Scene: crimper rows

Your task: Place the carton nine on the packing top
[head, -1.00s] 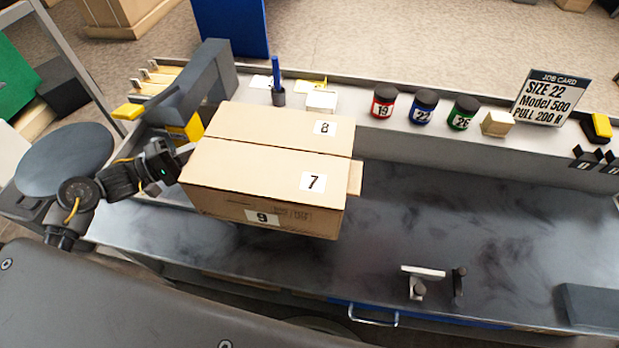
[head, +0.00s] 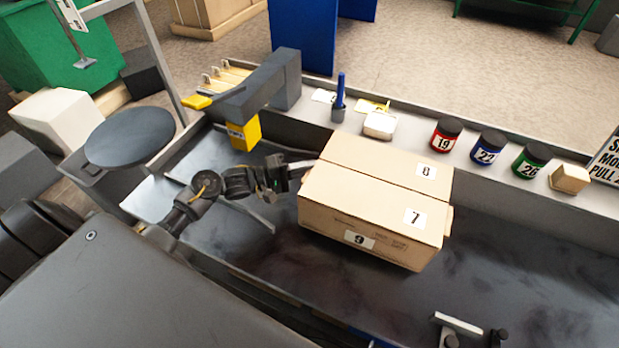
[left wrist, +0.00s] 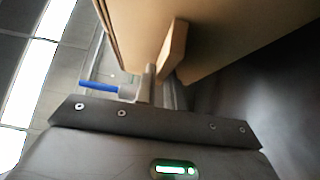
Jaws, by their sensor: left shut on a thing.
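The brown carton (head: 335,222) has the label 9 on its front face and labels 8 and 7 on its top. In the head view it is over the dark bench top (head: 520,265); I cannot tell whether it touches it. My left gripper (head: 300,173) is at the carton's left side, shut on it. The left wrist view shows a cardboard tab (left wrist: 173,52) at the finger, with the carton's wall (left wrist: 225,30) beyond. Another small tab shows at the carton's right end. My right gripper is not in view.
A grey and yellow press (head: 255,100) stands left behind the carton. A red jar (head: 446,135), a blue jar (head: 488,148), a green jar (head: 530,161) and a small block (head: 569,178) line the back ledge. A small stand (head: 458,328) is at front right. The bench between is clear.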

